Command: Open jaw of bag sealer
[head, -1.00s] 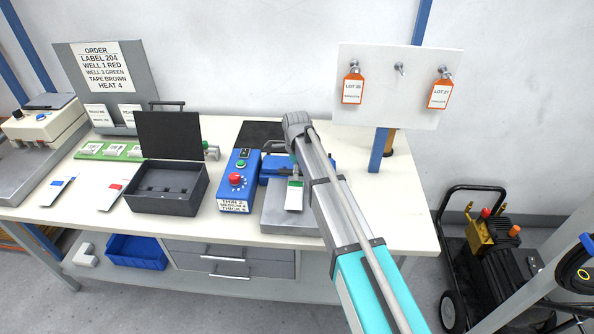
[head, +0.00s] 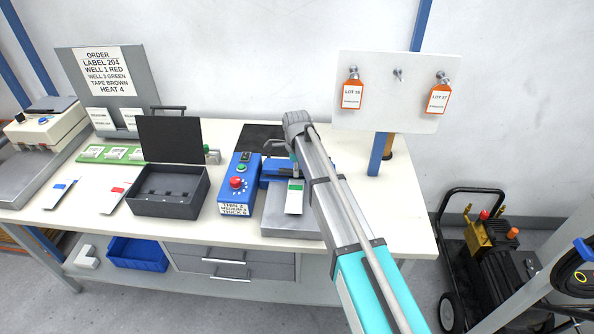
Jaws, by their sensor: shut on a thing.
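The bag sealer is a blue unit (head: 240,172) with a red knob, a green button and a heat list on its front. Its blue jaw bar (head: 275,171) extends right, above a grey plate (head: 275,222), and looks lowered. A white pouch with a green label (head: 294,200) lies on the plate, its far end at the jaw. My gripper (head: 286,150) is at the sealer's dark handle (head: 269,146), above the jaw, and shut on it. My arm link hides much of the gripper and the jaw's right end, so the exact contact is hard to see.
A black open case (head: 168,195) stands left of the sealer. Two flat pouches (head: 112,188) lie farther left. An order board (head: 135,68) stands behind. A panel with orange tags (head: 398,115) rises at the right on a blue post. The tabletop right of my arm is clear.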

